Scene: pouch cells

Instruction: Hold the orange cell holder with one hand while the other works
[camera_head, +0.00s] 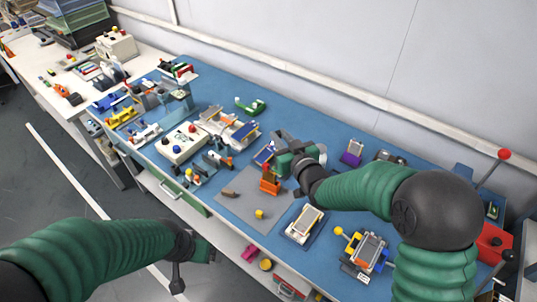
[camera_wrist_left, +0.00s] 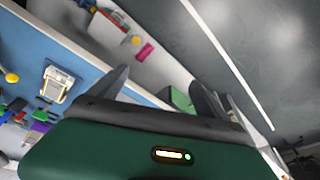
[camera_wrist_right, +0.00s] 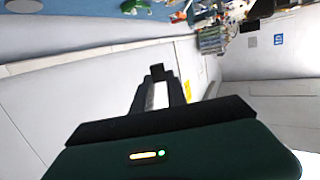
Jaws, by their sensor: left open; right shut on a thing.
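The orange cell holder (camera_head: 270,182) stands upright on the grey mat (camera_head: 240,205), just below and left of my right gripper (camera_head: 280,140) in the head view. Neither gripper visibly touches it. My right gripper is shut on a pale flat piece (camera_wrist_right: 159,96), seen narrowly between its fingers in the right wrist view; I cannot tell exactly what it is. My left gripper (camera_head: 195,262) is open and empty in front of the table's near edge. Its spread fingers show in the left wrist view (camera_wrist_left: 160,88).
A fixture with a pale cell (camera_head: 305,224) is to the right. A cream box (camera_head: 182,143) and several other fixtures crowd the left. The wall is close behind the table.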

